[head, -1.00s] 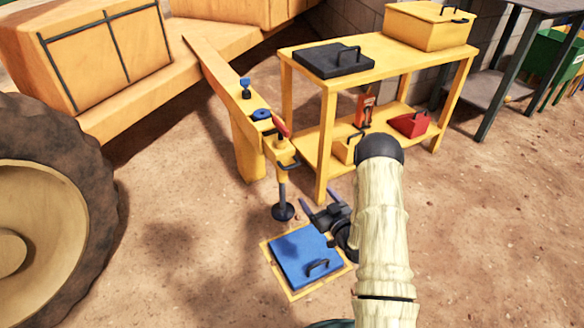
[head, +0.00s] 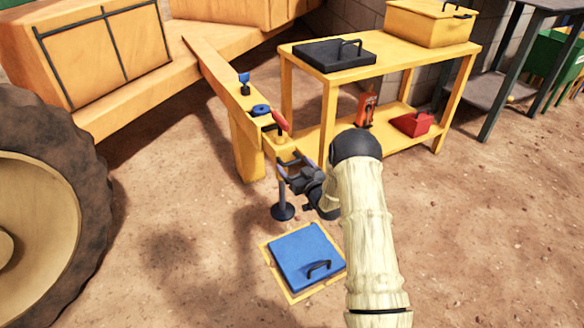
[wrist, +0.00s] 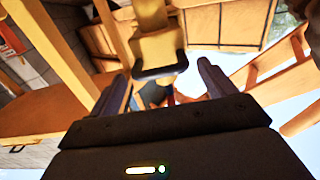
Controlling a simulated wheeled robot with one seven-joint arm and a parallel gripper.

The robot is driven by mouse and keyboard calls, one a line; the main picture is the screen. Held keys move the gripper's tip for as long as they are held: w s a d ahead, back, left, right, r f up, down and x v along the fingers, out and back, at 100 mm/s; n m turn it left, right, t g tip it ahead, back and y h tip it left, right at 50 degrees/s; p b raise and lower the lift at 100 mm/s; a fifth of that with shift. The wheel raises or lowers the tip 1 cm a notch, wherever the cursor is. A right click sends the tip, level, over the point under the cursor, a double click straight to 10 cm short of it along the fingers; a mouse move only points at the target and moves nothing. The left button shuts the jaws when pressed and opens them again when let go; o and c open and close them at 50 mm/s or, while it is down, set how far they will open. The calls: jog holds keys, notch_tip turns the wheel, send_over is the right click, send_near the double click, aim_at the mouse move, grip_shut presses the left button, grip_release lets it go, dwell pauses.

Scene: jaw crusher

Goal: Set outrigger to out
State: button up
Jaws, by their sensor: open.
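The outrigger (head: 281,147) is the yellow end piece on the yellow beam. Its leg ends in a dark round foot (head: 283,212) just above or on the ground; I cannot tell which. A black handle (wrist: 160,72) on the yellow piece shows in the wrist view. My gripper (head: 295,168) is open at the outrigger's end. In the wrist view my two fingers (wrist: 164,78) stand apart on either side of the handle. Contact cannot be told. In the head view my gripper mostly hides the handle.
A red-handled lever (head: 280,122), a blue knob (head: 261,110) and a blue switch (head: 244,82) sit on the beam. A blue hatch (head: 305,258) lies on the ground below. A yellow bench (head: 400,62) stands close on the right, a big tyre (head: 85,190) at left.

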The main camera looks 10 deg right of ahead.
jog(key=shift+x, duration=1.2)
jog(key=shift+c, duration=0.2)
jog(key=c, duration=1.1)
